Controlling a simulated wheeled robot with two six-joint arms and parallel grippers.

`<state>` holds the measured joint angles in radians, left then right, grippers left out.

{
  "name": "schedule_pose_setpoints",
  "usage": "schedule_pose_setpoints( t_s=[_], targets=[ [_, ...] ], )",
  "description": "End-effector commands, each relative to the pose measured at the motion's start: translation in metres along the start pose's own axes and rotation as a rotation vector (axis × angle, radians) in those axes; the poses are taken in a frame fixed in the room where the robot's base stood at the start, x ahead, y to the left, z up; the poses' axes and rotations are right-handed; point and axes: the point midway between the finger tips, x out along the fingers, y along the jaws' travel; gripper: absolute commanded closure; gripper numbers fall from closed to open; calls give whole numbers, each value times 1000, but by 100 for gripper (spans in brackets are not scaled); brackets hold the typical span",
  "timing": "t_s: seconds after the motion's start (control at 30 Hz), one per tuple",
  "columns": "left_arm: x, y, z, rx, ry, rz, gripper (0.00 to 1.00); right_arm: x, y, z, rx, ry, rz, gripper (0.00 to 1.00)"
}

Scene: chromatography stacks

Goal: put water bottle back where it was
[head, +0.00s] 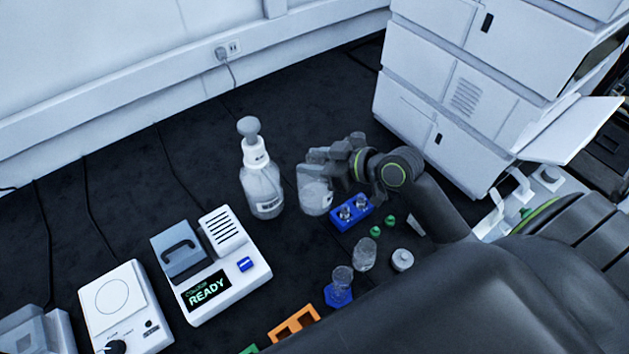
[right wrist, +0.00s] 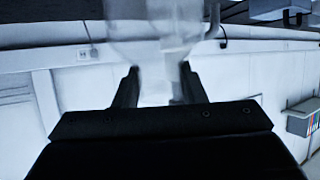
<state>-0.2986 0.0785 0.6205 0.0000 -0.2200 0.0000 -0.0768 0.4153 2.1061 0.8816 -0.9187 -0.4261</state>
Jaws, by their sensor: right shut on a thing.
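The water bottle (head: 316,198) is a clear bottle with a pale label, right of the white pump-top bottle on the dark bench. My right gripper (head: 332,162) is shut on its upper part, and the fingers hide the top. In the right wrist view the clear bottle (right wrist: 158,30) shows blurred between and beyond the two fingertips (right wrist: 160,78). It looks roughly upright in the head view. I cannot tell whether its base touches the bench. My left gripper is in neither view.
A pump-top bottle (head: 262,185) stands close on the left. A blue rack (head: 351,212) with vials is just right of the held bottle. Small green caps (head: 376,231) and a beaker (head: 365,254) lie nearer. A white READY device (head: 210,265) is at left. White stacks (head: 450,90) stand behind right.

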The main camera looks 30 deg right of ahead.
Motion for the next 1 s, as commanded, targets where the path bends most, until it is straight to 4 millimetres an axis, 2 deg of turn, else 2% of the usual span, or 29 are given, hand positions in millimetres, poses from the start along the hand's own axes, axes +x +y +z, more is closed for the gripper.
schedule_pose_setpoints(
  t_s=[0.1,0.4,0.7,0.83,1.0],
  targets=[
    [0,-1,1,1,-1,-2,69,14,23,-8,53,8,114,100],
    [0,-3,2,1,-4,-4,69,38,73,-28,178,9,384,100],
    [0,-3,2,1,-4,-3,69,48,100,-44,257,7,555,100],
    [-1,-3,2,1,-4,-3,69,52,104,-38,269,3,579,100],
    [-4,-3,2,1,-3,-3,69,64,104,-10,272,0,582,100]
  ],
)
